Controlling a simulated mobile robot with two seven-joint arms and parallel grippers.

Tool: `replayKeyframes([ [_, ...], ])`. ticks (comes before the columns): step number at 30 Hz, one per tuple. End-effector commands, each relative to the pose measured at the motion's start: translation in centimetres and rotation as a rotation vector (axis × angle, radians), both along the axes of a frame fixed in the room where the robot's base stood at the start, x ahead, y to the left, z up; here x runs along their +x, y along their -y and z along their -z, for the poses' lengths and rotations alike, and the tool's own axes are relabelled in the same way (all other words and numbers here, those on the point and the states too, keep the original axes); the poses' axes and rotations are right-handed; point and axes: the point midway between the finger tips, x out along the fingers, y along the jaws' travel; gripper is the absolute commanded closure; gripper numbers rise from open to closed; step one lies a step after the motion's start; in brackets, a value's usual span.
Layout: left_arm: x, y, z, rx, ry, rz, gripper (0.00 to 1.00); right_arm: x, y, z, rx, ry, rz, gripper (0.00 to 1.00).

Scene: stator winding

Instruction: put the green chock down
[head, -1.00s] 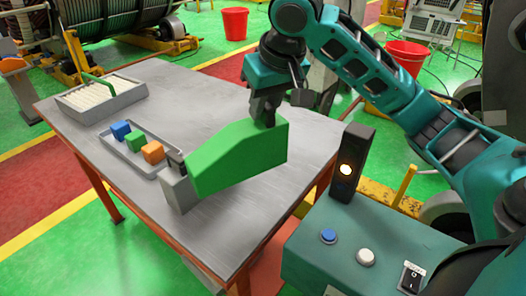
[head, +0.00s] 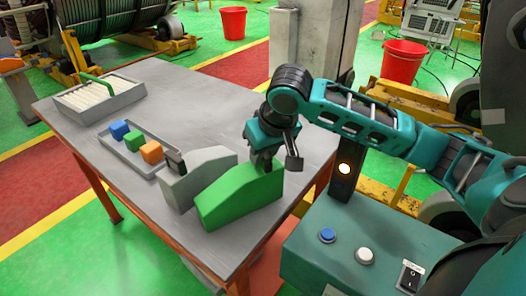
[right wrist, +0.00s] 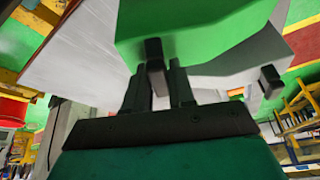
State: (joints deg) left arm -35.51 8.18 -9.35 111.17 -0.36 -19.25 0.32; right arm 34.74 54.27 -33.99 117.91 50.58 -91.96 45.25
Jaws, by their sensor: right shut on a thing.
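The green chock (head: 238,198) is a wedge-like block at the near right part of the table (head: 215,108). It is at or very close to the tabletop, beside the grey chock (head: 200,172), which has a dark handle. I cannot tell whether its underside touches. My right gripper (head: 263,166) is shut on the top of the green chock's right end. In the right wrist view the green chock (right wrist: 195,25) fills the top, with the fingers (right wrist: 157,72) against it. My left gripper is out of view.
A grey tray (head: 118,152) with blue, green and orange cubes lies left of the chocks. A box of white rods with a green handle (head: 100,98) stands at the table's far left. A control box (head: 365,240) with buttons and a lamp post stands at the front right.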

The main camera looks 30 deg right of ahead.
Motion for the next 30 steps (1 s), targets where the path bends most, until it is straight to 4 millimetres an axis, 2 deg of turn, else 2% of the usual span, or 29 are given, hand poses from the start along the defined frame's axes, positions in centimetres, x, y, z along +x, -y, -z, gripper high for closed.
replayKeyframes([
  [1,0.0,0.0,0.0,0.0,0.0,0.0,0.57,0.0,0.0,0.0,-0.001,-0.001,0.0,0.74],
  [9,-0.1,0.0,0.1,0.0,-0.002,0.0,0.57,0.0,0.0,0.0,0.0,-0.001,0.0,0.51],
  [17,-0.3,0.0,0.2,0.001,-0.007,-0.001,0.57,-0.1,0.0,-0.2,0.001,0.0,0.0,0.51],
  [23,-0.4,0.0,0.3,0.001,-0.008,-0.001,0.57,-1.1,0.0,-2.8,0.0,0.004,-0.002,0.51],
  [30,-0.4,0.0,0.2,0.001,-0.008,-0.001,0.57,-3.0,-0.1,-7.6,0.0,0.005,-0.001,0.51],
])
